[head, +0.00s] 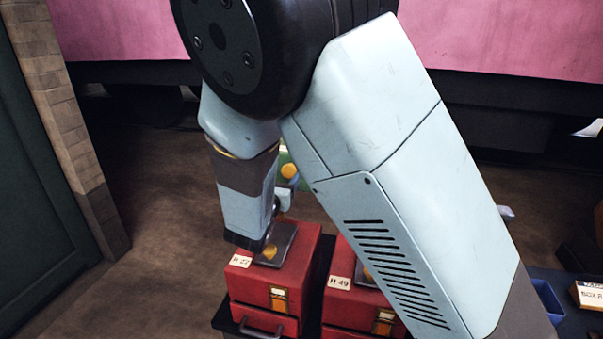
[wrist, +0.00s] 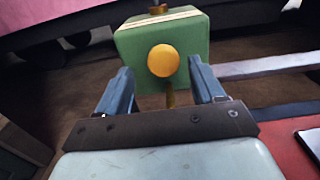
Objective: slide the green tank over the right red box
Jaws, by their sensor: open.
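The green tank (wrist: 190,40) fills the top middle of the wrist view, with a round orange knob (wrist: 162,60) facing me. My gripper (wrist: 162,85) is open, its two blue-grey fingers spread to the left and right of the knob with gaps visible. In the head view only a sliver of the tank (head: 287,156) shows behind my arm. The left red box (head: 262,285), labelled H 22, and the right red box (head: 345,310), labelled H 49, stand side by side. My arm hides much of the right box.
A dark plate with an orange spot (head: 283,240) lies on the left box's top. A blue bin (head: 547,298) and a labelled box (head: 590,295) sit at the right. A brick pillar (head: 65,110) stands left. Brown floor between pillar and boxes is clear.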

